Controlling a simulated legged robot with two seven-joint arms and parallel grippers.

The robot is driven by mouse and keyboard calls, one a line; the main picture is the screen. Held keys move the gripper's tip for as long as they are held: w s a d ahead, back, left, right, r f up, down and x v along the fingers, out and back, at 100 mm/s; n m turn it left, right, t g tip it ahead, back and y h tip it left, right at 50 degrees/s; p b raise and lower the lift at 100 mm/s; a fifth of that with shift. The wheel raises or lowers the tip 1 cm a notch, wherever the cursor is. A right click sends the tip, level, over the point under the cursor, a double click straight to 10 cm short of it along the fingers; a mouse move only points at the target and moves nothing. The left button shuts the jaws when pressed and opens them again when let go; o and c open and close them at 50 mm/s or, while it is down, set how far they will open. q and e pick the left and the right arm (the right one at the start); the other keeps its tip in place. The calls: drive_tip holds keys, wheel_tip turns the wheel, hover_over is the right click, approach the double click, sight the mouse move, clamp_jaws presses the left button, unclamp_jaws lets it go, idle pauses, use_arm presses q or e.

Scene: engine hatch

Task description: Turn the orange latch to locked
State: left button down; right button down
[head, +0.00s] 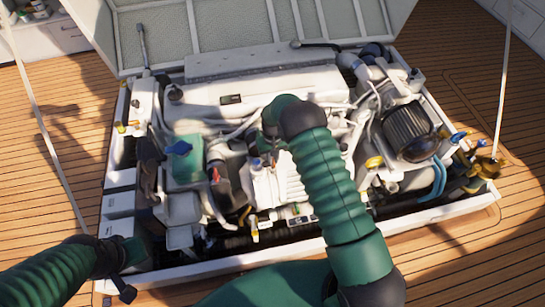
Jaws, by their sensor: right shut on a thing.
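The engine (250,120) fills the open hatch in the middle of the head view. My left gripper (124,284) is at the hatch's front left corner, away from the latch. It is dark and small, and I cannot tell whether it is open or shut.
A dark ribbed filter (408,130) is at the right. The raised hatch lid (235,30) stands behind. Wooden deck (45,140) surrounds the white hatch frame (118,203).

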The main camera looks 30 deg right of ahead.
drive_tip(key=shift+s+f+m, duration=0.15)
drive_tip(key=shift+s+m, duration=0.1)
drive_tip(key=shift+m, duration=0.35)
drive_tip(key=c, duration=1.5)
unclamp_jaws()
drive_tip(key=shift+w, duration=0.1)
drive_tip(key=shift+r, duration=0.35)
wheel_tip(320, 180, up, 16)
drive_tip(key=p, duration=0.4)
drive_tip(key=shift+r, duration=0.1)
drive_tip(key=shift+r, duration=0.1)
